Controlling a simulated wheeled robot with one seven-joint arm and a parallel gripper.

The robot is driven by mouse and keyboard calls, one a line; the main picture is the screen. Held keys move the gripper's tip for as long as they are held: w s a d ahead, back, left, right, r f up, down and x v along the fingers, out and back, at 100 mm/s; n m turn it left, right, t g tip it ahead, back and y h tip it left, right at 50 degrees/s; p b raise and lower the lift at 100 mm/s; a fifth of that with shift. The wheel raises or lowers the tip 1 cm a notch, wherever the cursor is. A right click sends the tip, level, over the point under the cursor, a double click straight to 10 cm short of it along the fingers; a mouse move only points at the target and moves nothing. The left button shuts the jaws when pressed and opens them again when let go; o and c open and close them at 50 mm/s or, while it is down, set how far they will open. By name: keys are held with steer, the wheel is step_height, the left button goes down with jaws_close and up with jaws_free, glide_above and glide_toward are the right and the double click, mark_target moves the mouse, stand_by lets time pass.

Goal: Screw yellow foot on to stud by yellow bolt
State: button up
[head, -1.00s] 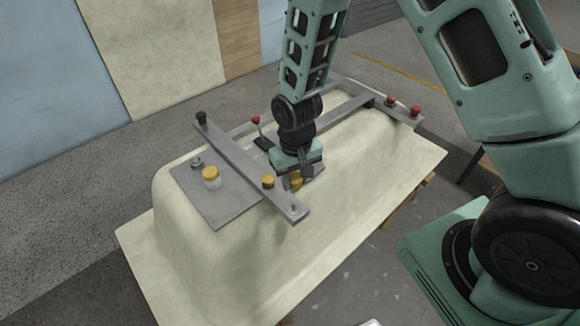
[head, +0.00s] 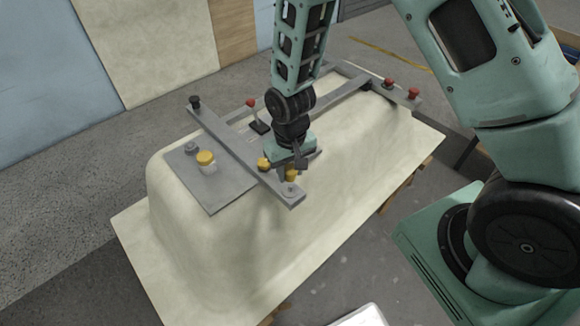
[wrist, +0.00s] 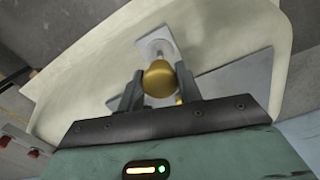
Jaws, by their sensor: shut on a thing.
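My gripper (head: 291,171) is shut on the yellow foot (head: 292,175), just above the near end of the crossbar (head: 243,153). In the wrist view the yellow foot (wrist: 160,80) sits between the two fingers. The stud (head: 290,189) shows as a small round grey piece at the bar's near end, just below the foot in the head view. Contact between them cannot be told. The yellow bolt (head: 264,163) stands on the bar to the left of my gripper.
The bars rest on an upturned cream bathtub shell (head: 240,235). A grey plate (head: 218,193) holds a yellow-topped white piece (head: 206,161) and a grey nut-like piece (head: 191,148). A black knob (head: 194,102) and red knobs (head: 414,93) mark other bar ends.

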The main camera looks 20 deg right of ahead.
mark_target(290, 187)
steer(key=shift+f+b, duration=0.65)
steer(key=shift+f, duration=0.6)
steer(key=shift+f+b, duration=0.8)
steer(key=shift+f, duration=0.5)
stand_by(0.8)
steer(key=o, duration=1.1)
steer(key=shift+c, duration=0.2)
steer(key=shift+r, duration=0.1)
step_height(290, 187, up, 17)
steer(key=b, duration=0.1)
steer(key=shift+r, duration=0.15)
steer(key=shift+c, duration=0.2)
